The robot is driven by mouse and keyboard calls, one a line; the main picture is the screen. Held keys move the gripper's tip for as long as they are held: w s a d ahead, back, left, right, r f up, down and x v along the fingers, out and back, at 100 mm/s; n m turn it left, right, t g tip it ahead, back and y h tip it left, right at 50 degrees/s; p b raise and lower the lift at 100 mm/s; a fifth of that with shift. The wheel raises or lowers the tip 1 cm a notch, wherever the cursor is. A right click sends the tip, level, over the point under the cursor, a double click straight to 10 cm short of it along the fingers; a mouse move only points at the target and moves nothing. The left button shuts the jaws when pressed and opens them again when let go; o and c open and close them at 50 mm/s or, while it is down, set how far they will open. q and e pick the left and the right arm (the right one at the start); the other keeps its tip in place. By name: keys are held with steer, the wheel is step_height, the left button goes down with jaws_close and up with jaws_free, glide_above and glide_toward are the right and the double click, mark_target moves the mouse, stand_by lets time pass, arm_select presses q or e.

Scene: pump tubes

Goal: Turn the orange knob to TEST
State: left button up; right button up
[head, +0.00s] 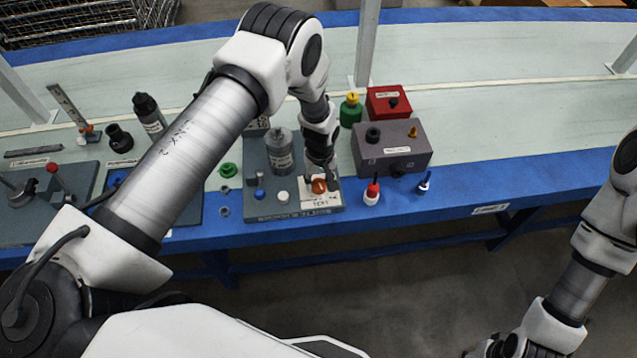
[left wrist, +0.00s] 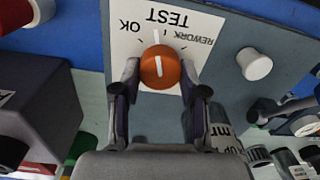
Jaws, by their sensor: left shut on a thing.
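The orange knob (head: 319,186) sits on a white label plate at the front right corner of a grey panel. In the left wrist view the knob (left wrist: 160,67) has a white line that points up toward the word TEST, between OK on the left and REWORK on the right. My left gripper (head: 321,178) is over the knob from above. Its two fingers (left wrist: 160,80) stand on either side of the knob and are shut on it.
To the right are a grey box (head: 392,150) and a red-and-white bottle (head: 372,192). The table's blue front edge is close.

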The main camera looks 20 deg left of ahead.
mark_target(320, 183)
arm_select(q)
steer(key=shift+m+b, duration=0.35)
steer(key=shift+m, duration=1.35)
steer(key=o, duration=1.1)
steer(key=shift+o, duration=0.2)
step_height(320, 183, up, 12)
steer(key=shift+d, duration=0.2)
